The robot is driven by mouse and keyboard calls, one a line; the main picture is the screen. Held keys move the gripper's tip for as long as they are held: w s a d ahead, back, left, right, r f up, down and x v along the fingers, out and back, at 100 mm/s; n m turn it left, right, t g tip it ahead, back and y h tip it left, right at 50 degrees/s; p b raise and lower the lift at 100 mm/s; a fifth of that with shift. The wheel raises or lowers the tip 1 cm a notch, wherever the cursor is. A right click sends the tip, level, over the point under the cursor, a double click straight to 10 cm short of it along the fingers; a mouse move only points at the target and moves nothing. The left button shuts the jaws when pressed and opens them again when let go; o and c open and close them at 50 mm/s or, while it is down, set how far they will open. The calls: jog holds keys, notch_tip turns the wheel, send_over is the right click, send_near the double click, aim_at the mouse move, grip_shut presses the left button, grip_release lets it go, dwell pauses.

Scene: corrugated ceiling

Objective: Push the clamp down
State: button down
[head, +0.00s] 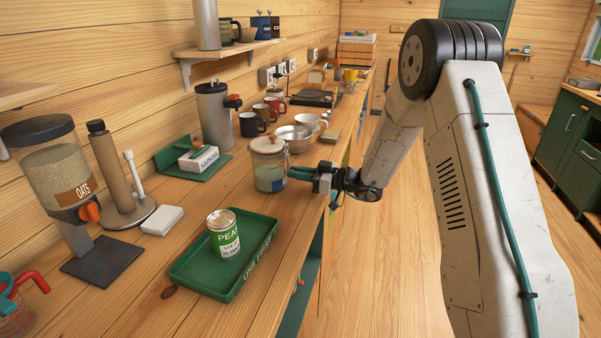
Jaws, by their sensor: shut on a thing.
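The clamp itself is too small to make out and is partly hidden by the fingers.
A green tray (189,268) with a can of peas (223,234) lies in front. An oats dispenser (55,168) stands at left. The floor right of the counter (375,255) is clear.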

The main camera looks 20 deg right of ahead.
jog(key=shift+a, duration=0.1)
dwell(0.3)
jog(key=c, duration=1.4)
grip_release()
jog(key=shift+f, duration=0.1)
jog(key=shift+o, duration=0.2)
jog(key=v, duration=0.7)
jog(key=shift+s+d, duration=0.2)
jog(key=shift+d, duration=0.05)
